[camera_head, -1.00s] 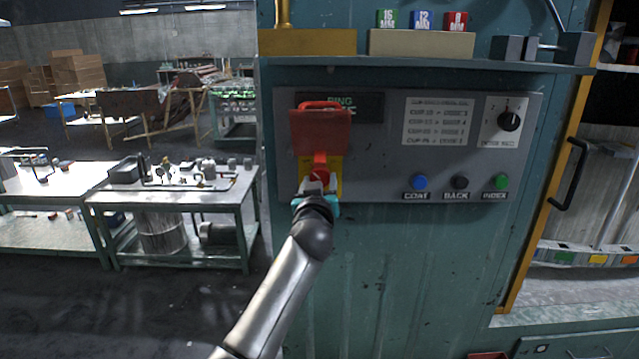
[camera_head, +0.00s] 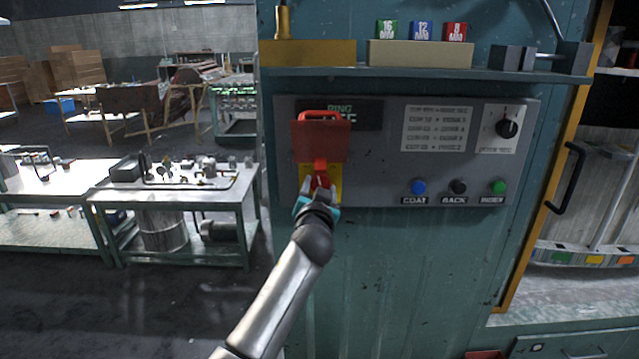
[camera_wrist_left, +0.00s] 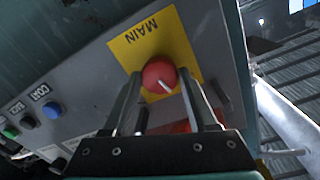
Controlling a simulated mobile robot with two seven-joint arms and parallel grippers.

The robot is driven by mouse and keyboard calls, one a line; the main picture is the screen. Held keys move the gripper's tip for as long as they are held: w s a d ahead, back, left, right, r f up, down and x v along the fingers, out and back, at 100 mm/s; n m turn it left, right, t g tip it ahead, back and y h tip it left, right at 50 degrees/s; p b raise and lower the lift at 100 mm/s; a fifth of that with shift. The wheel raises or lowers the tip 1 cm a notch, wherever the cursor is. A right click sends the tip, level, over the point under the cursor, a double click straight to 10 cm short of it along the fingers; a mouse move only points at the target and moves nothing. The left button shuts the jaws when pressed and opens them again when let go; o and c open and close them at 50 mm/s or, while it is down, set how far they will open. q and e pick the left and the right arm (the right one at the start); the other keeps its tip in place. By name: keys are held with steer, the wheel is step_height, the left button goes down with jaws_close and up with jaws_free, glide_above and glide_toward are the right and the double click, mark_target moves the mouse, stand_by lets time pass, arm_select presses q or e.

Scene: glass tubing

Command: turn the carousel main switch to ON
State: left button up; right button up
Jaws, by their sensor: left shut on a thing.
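The main switch is a red round knob (camera_head: 321,180) on a yellow plate (camera_head: 336,183) at the left of the grey control panel. In the left wrist view the knob (camera_wrist_left: 159,76) has a white pointer mark, and the yellow plate (camera_wrist_left: 134,48) reads MAIN. My left gripper (camera_head: 318,188) is shut on the knob, one finger on each side; it also shows in the left wrist view (camera_wrist_left: 161,86). It is tilted relative to the panel. A red cover (camera_head: 320,138) is raised above the knob. No ON mark is legible. My right gripper is not in view.
Blue (camera_head: 418,187), black (camera_head: 457,187) and green (camera_head: 498,187) buttons sit to the right on the panel. A rotary selector (camera_head: 507,128) is at its upper right. A shelf (camera_head: 420,74) with blocks juts out above. The space below the panel is clear.

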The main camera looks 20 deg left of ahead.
arm_select(q)
steer(key=m+p, duration=0.2)
steer(key=m, duration=0.4)
steer(key=shift+r+y+p, duration=0.1)
steer(key=shift+y+p, duration=0.2)
steer(key=shift+p, duration=0.05)
steer(key=m+p, duration=0.1)
steer(key=m, duration=0.4)
steer(key=shift+g+p, duration=0.3)
steer(key=shift+p, duration=0.05)
steer(key=o, duration=1.4)
steer(key=shift+c, duration=0.2)
